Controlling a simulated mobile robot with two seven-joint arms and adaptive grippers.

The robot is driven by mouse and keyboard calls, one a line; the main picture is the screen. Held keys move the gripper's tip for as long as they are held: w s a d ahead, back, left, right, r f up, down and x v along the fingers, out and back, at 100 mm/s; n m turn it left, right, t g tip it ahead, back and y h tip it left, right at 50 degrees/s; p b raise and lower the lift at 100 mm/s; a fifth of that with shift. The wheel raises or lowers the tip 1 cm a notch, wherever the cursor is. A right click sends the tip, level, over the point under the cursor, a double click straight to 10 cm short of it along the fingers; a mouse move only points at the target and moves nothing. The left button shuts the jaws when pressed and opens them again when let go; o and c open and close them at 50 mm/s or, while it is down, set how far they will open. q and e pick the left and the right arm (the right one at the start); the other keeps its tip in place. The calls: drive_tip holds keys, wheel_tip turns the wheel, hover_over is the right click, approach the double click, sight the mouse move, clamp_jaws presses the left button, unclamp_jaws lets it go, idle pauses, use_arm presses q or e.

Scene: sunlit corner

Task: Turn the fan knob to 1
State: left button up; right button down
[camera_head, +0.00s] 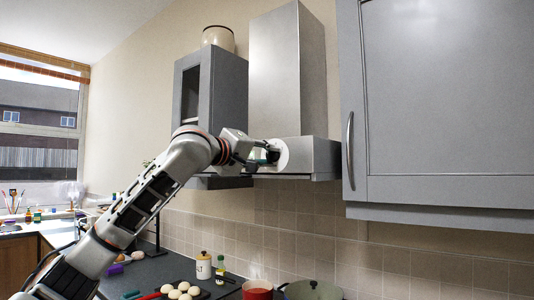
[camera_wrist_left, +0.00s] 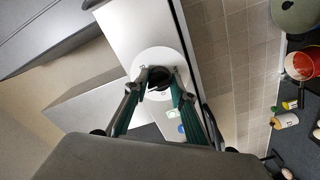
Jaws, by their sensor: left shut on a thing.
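The fan knob (camera_wrist_left: 158,77) is a small black knob at the middle of a white round dial (camera_wrist_left: 148,61) on the range hood. In the head view the dial (camera_head: 282,154) sits on the hood's front. My left gripper (camera_head: 270,153) reaches it from the left. In the left wrist view its green-backed fingers (camera_wrist_left: 157,90) are on either side of the knob and shut on it. The dial's marks are too small to read, so I cannot tell the knob's setting. My right gripper is not in view.
The steel hood (camera_head: 315,153) hangs between a small grey cabinet (camera_head: 228,85) and a large grey cabinet (camera_head: 450,100) with a long handle (camera_head: 350,150). Below are a red pot (camera_head: 257,290), a green pan (camera_head: 312,290), bottles and several eggs on the counter.

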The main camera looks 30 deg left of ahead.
use_arm(q)
drive_tip(key=n, duration=0.2)
drive_tip(key=shift+n+p, duration=0.4)
drive_tip(key=n, duration=0.2)
drive_tip(key=shift+n+p, duration=0.3)
drive_tip(key=shift+p, duration=0.1)
drive_tip(key=shift+n, duration=0.5)
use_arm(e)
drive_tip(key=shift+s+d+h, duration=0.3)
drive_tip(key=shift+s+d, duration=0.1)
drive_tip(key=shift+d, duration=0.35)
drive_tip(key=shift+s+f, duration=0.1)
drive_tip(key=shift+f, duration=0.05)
use_arm(q)
drive_tip(key=o, duration=1.1)
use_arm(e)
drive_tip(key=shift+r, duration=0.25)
